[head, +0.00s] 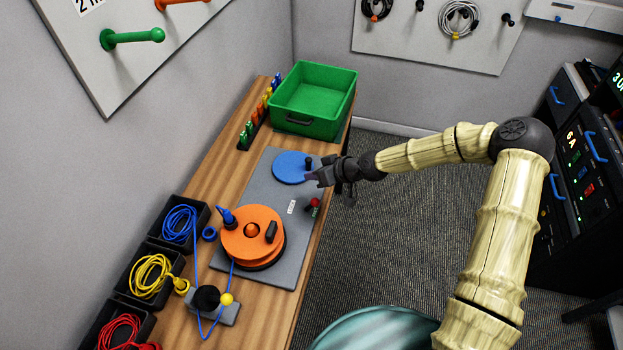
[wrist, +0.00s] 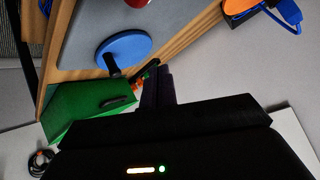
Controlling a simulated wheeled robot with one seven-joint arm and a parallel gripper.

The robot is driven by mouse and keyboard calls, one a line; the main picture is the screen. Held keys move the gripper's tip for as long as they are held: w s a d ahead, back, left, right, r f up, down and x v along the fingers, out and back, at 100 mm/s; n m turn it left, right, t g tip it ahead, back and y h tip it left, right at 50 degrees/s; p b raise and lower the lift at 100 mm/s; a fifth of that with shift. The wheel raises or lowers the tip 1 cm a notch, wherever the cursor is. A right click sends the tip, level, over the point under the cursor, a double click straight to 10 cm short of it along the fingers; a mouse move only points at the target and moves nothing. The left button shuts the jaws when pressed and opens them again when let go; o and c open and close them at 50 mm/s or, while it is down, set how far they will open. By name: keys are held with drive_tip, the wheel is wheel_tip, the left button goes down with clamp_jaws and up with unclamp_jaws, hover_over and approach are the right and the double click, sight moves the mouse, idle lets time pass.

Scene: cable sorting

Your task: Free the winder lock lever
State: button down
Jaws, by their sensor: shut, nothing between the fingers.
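A small red-knobbed lever (head: 314,203), which looks like the lock lever, stands at the plate's right edge beside a white label (head: 291,207). A red part also shows at the top of the wrist view (wrist: 138,3). My gripper (head: 309,178) is shut and empty, above the plate beyond the red knob. It is near the blue disc (head: 288,168) with its black knob (head: 309,161); whether it touches them is unclear. The dark fingers show in the wrist view (wrist: 157,85).
A green bin (head: 312,100) and a rack of coloured clips (head: 260,112) stand at the far end. Black trays (head: 180,222) of blue, yellow and red cable line the left. A blue cable runs by a small grey block (head: 226,312) with a black knob.

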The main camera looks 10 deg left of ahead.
drive_tip(key=d+f+b+v, duration=0.1)
drive_tip(key=v, duration=0.7)
drive_tip(key=shift+s+f, duration=0.2)
drive_tip(key=shift+s, duration=0.05)
